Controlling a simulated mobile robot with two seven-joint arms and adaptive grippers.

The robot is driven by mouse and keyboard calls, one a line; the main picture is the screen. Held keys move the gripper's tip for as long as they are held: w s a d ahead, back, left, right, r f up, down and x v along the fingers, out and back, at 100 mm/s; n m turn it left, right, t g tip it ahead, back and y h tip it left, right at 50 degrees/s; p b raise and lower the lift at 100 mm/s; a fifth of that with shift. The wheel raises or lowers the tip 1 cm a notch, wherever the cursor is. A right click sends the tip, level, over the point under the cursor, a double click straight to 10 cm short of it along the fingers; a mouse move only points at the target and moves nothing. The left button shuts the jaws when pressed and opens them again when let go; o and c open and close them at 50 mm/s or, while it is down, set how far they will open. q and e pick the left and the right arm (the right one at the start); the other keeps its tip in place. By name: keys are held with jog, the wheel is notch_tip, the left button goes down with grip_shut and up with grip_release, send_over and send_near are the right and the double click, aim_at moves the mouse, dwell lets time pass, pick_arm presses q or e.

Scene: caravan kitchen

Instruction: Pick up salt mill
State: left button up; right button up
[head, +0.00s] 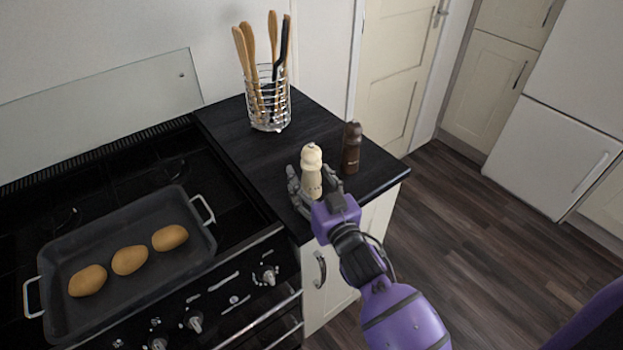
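A cream mill (311,168) stands upright on the dark worktop near its front edge. A dark brown mill (351,148) stands upright just behind it to the right. I take the cream one to be the salt mill; its lettering is too small to read. My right gripper (315,187) has its fingers on either side of the cream mill, apart at the left. Whether the right finger touches the mill is hard to tell. My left gripper is not in view.
A wire holder (268,108) with several wooden utensils stands at the back of the worktop (240,145). At left, a roasting tin (150,287) with three potatoes sits on the black cooker. The floor (460,240) at right is clear.

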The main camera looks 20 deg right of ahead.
jog(key=c, duration=1.3)
jog(key=shift+r, duration=0.15)
